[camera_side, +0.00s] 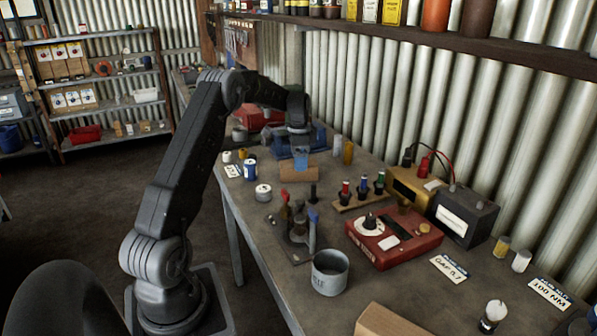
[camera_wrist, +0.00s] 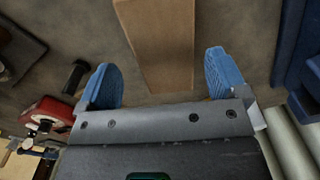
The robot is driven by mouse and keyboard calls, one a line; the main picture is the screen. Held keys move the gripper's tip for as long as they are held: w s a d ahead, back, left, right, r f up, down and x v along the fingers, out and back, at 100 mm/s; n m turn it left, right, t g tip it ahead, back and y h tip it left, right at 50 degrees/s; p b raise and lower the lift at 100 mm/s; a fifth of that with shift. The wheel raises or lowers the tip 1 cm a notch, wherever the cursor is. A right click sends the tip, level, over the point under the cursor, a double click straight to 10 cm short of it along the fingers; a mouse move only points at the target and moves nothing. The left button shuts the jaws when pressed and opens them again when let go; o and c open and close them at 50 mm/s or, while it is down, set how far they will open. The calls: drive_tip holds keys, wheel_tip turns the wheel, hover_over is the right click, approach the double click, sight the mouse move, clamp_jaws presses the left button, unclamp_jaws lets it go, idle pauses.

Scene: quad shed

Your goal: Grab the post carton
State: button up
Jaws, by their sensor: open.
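A plain brown carton (camera_side: 298,172) lies on the bench below my gripper (camera_side: 301,158). In the wrist view the carton (camera_wrist: 158,45) runs in from the top edge and its near end reaches between the two blue fingertips of my gripper (camera_wrist: 160,76). The fingers are spread wider than the carton, with a gap on each side. My gripper is open and holds nothing. In the side view the fingertips hide part of the carton's upper edge. The far end of the carton is cut off in the wrist view.
A blue vise (camera_side: 318,141) stands behind the carton. Jars and cans (camera_side: 250,169) stand left of it. A rack of coloured-handled tools (camera_side: 362,190) and a red box (camera_side: 393,237) stand nearer. Another brown box (camera_side: 388,322) is at the bottom edge.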

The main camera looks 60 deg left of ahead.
drive_tip(key=f, duration=0.5)
drive_tip(key=shift+a, duration=0.3)
drive_tip(key=shift+c, duration=0.2)
drive_tip(key=c, duration=1)
drive_tip(key=shift+r, duration=0.1)
drive_tip(key=shift+c, duration=0.2)
